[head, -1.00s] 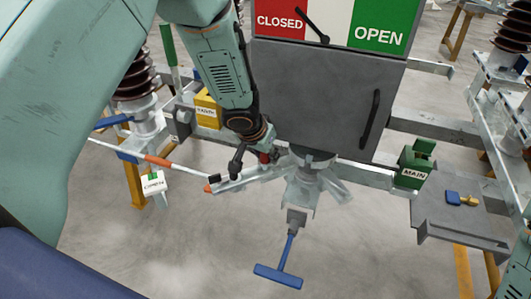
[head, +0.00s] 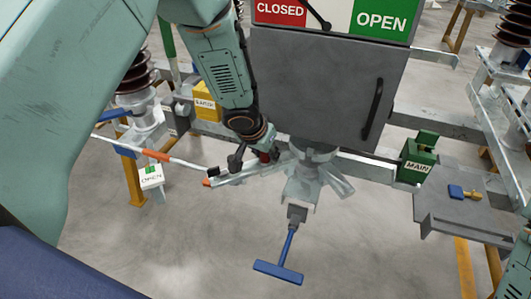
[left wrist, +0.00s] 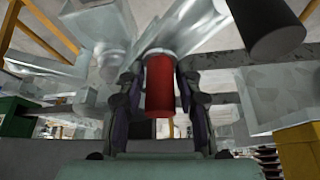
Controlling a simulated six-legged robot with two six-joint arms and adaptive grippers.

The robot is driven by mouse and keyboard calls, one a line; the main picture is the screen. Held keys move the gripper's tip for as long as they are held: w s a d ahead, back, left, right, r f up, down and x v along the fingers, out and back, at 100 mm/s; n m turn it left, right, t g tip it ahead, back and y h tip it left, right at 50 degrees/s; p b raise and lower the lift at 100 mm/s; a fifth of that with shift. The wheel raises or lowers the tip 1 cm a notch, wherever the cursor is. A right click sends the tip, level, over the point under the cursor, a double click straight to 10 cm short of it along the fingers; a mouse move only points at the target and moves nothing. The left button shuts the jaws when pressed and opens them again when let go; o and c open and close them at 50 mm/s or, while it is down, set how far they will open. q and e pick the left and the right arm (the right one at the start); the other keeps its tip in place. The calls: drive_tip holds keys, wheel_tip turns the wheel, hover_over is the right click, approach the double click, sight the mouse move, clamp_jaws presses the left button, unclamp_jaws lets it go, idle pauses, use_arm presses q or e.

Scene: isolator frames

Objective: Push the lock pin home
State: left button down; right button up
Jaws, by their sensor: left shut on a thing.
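The lock pin appears to be the red cylinder in my left gripper. In the left wrist view the red pin (left wrist: 159,84) stands between the two dark fingers of my left gripper (left wrist: 160,100), which are shut on it. In the head view only a small red patch of it (head: 265,157) shows at the gripper (head: 262,152), beside the metal bracket below the grey cabinet (head: 320,95). The gripper and arm hide most of the pin there. I cannot tell how deep the pin sits. My right gripper is out of view.
A blue T-handle (head: 278,272) hangs below the cabinet. An orange-and-white rod (head: 160,157) extends left, near an OPEN tag (head: 152,178). A green MAIN block (head: 418,164) and a grey shelf (head: 450,205) with a blue-and-brass key (head: 461,192) stand right. Steel rails run behind.

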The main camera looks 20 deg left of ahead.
use_arm(q)
drive_tip(key=shift+s+f, duration=0.15)
drive_tip(key=shift+f, duration=0.05)
drive_tip(key=c, duration=1.2)
unclamp_jaws()
drive_tip(key=o, duration=0.4)
drive_tip(key=shift+f, duration=0.1)
drive_tip(key=shift+c, duration=0.2)
drive_tip(key=shift+s+r, duration=0.1)
drive_tip(key=shift+r, duration=0.65)
drive_tip(key=v, duration=0.4)
drive_tip(key=shift+s+r, duration=0.1)
drive_tip(key=shift+v, duration=3.2)
